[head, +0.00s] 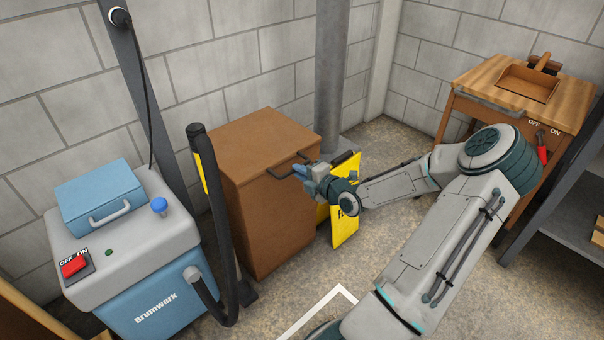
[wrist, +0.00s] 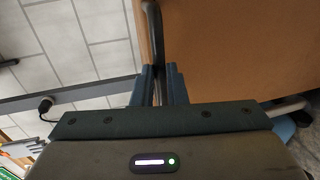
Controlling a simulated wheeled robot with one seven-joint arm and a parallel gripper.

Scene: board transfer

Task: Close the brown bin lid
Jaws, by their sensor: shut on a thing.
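The brown bin (head: 270,215) stands against the block wall, and its brown lid (head: 260,140) lies flat across the top with no gap that I can make out. A dark bar handle (head: 280,174) is at the lid's front right edge. My gripper (head: 302,170) is at this handle, with its blue fingers shut on it. In the wrist view the fingers (wrist: 158,80) are close together around the dark handle bar (wrist: 154,40), beside a broad brown face (wrist: 230,50). The exact contact is small and partly hidden by the fingers.
A yellow sign (head: 345,225) is right of the bin, partly behind my arm. A wooden workbench (head: 520,85) is at the back right. A grey pipe (head: 331,75) rises behind.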

